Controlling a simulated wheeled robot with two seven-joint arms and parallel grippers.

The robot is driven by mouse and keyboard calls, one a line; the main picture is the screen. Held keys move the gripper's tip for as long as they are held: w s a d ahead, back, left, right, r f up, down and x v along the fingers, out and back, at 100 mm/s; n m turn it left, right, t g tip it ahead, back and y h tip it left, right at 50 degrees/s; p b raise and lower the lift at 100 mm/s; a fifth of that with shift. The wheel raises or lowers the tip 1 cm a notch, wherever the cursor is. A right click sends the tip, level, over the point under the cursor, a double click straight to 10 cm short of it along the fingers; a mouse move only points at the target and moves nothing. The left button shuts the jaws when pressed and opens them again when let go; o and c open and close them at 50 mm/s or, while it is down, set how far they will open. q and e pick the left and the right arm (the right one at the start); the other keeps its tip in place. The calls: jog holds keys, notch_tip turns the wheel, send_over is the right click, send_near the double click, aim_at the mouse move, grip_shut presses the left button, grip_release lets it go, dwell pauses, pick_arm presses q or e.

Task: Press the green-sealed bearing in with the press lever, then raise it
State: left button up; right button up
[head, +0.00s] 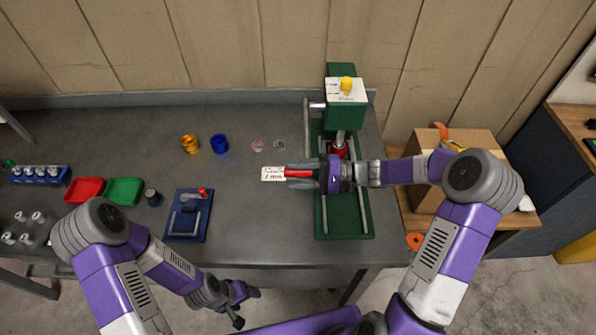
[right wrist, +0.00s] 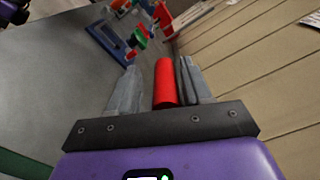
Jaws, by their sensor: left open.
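The green arbor press (head: 343,215) stands at the right end of the bench. Its red lever handle (head: 298,174) points left, and it also shows in the right wrist view (right wrist: 165,82). My right gripper (head: 300,175) has its fingers on both sides of this handle. In the right wrist view the handle lies close to the right finger, with a narrow gap on the left; whether the jaws grip it is unclear. The press ram (head: 341,137) shows behind my wrist. I cannot make out the green-sealed bearing. My left gripper (head: 238,298) is open and empty, in front of the bench.
A white label card (head: 272,173) lies by the handle. Orange (head: 190,144) and blue (head: 219,144) cups, two small discs, red (head: 85,190) and green (head: 124,191) trays and a blue fixture (head: 188,220) stand left. A cardboard box (head: 424,200) is right. The bench middle is clear.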

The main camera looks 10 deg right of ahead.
jog(key=shift+o, duration=0.4)
jog(key=shift+w+d, duration=0.1)
jog(key=shift+w, duration=0.1)
jog(key=shift+d, duration=0.35)
jog(key=v, duration=0.7)
jog(key=shift+s+a, duration=0.1)
